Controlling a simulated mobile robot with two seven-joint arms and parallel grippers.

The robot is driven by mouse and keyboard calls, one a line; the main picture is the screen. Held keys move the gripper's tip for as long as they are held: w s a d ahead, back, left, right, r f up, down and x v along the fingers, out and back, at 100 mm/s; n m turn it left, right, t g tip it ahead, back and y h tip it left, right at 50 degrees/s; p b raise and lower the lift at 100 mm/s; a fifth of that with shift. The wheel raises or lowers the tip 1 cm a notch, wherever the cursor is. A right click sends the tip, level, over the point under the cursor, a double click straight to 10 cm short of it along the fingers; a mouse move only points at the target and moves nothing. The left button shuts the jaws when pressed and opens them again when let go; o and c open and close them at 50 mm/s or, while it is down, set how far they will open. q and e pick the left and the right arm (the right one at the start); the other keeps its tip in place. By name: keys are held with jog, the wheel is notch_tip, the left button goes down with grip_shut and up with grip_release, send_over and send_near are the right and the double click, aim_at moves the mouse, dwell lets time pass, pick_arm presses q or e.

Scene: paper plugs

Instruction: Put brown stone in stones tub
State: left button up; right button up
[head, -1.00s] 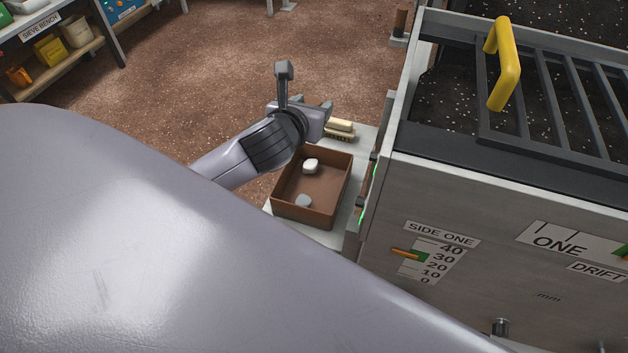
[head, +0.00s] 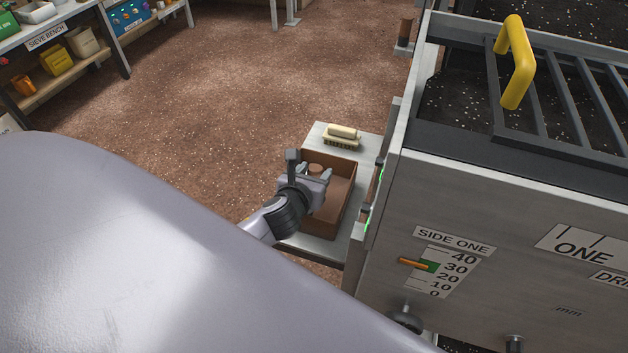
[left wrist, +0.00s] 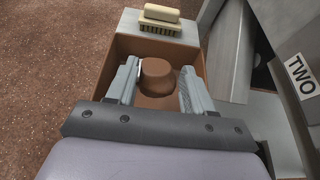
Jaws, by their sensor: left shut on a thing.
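The brown stone (left wrist: 157,76) is a stubby, rounded piece between the two fingers of my left gripper (head: 319,176). Its top also shows in the head view (head: 316,168). The gripper is shut on it and is over the brown open tub (head: 344,208), with the stone within the tub's outline. I cannot tell how far the stone is above the tub floor. The gripper and wrist hide much of the tub's inside, and no other stones show in it now. My right gripper is not in view.
The tub stands on a pale shelf (head: 318,246) with a cream brush (head: 342,137) behind it. A large grey machine (head: 480,230) with a yellow handle (head: 516,62) rises close on the right. Open floor lies to the left.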

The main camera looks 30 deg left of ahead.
pick_arm(q)
jog(key=shift+f, duration=0.75)
jog(key=shift+f+b, duration=0.35)
jog(key=shift+f, duration=0.25)
jog(key=o, duration=1.1)
jog(key=shift+c, duration=0.2)
